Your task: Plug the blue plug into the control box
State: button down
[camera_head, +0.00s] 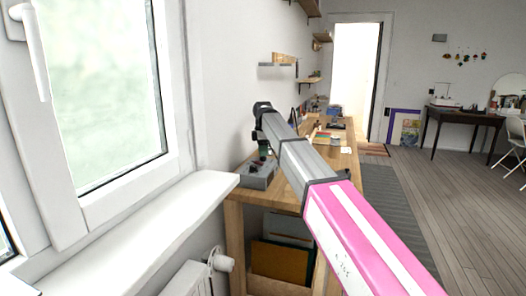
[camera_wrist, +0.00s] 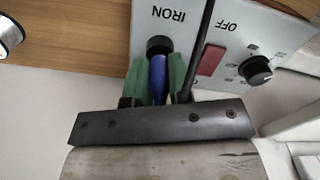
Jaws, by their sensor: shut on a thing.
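The control box (camera_head: 258,176) is a grey box on the near left corner of the wooden workbench. In the wrist view its panel (camera_wrist: 222,30) shows the words IRON and OFF, a red switch (camera_wrist: 211,60), a black knob (camera_wrist: 257,69) and a round black socket (camera_wrist: 159,46). The blue plug (camera_wrist: 158,77) is between the green fingers of my gripper (camera_wrist: 160,78), which is shut on it. The plug's end lines up with the socket and meets it in the picture; I cannot tell whether it is inserted. In the head view my arm hides part of the bench.
The workbench (camera_head: 232,191) runs along the left wall, with a window sill (camera_head: 140,235) and a radiator (camera_head: 188,282) close to its near end. A black cable or rod (camera_wrist: 203,45) crosses the panel beside my gripper. A spool (camera_wrist: 9,36) lies on the wood. Open floor (camera_head: 430,185) is on the right.

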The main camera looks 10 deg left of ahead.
jog(key=shift+f, duration=0.45)
dwell(0.5)
jog(key=shift+c, duration=2.4)
grip_release()
jog(key=shift+r, duration=0.1)
jog(key=shift+r, duration=3.45)
